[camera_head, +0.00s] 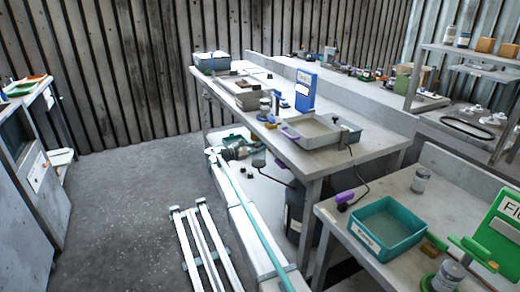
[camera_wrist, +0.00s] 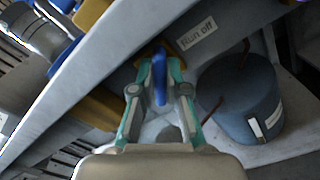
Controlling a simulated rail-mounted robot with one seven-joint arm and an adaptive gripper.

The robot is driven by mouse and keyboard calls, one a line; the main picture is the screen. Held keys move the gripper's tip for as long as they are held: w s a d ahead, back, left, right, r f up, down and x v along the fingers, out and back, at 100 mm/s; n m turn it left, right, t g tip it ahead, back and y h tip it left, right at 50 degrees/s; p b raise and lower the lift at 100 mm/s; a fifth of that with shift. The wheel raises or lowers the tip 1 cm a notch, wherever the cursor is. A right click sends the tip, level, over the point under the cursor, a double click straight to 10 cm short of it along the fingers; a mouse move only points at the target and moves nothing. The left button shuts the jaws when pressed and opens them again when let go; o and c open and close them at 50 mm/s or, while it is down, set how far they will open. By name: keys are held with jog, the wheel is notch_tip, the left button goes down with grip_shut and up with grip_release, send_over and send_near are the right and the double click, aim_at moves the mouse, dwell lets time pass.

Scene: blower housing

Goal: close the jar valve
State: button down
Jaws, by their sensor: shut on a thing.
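In the wrist view, my gripper (camera_wrist: 158,78) has its two teal fingers closed around a blue lever-like handle (camera_wrist: 159,80), which I take to be the valve handle. The handle stands between the fingertips, just in front of a yellow-orange part (camera_wrist: 152,54) under the table edge. A pale, rounded part shows between the fingers below it; I cannot tell if it is part of the jar.
A "Run off" label (camera_wrist: 197,33) marks the edge beside the handle. A blue-grey bucket (camera_wrist: 238,105) stands close to the right. A grey tray (camera_head: 306,142) and a blue sign (camera_head: 305,91) are on the long table (camera_head: 365,145). The floor at left is clear.

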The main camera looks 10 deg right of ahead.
jog(key=shift+s+f+m+b, duration=0.15)
jog(key=shift+m+b, duration=1.35)
jog(key=shift+m, duration=1.1)
jog(key=shift+f+m+b, duration=0.15)
jog(key=shift+m+b, duration=1.35)
jog(key=shift+m, duration=1.1)
jog(key=c, duration=1.2)
grip_release()
jog(key=v, duration=1.2)
